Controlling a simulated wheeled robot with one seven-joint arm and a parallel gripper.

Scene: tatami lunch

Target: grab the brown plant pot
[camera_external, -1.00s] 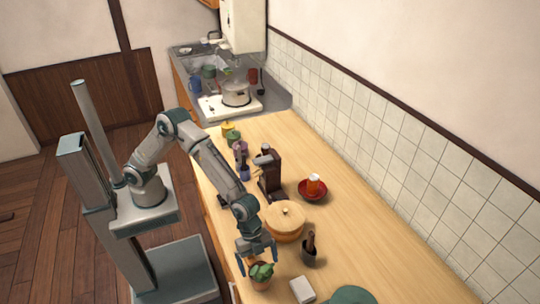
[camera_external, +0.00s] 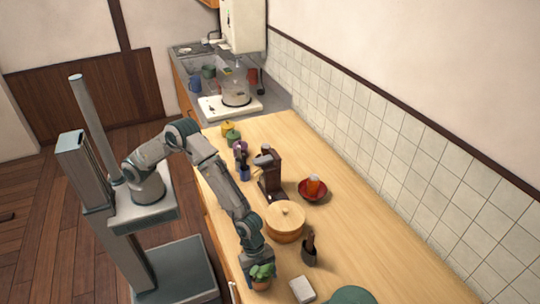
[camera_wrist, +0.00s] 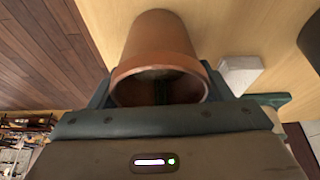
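My gripper (camera_external: 259,263) is down at the pot. Its fingers lie on either side of the rim in the wrist view (camera_wrist: 158,80), very close to it. I cannot tell whether they press on it.
A white block (camera_external: 302,289) lies right of the pot, and a dark utensil holder (camera_external: 309,256) stands behind it. A round wooden lidded pot (camera_external: 285,232) is close to my forearm. A green round thing (camera_external: 350,296) is at the bottom edge. The counter's right side is clear.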

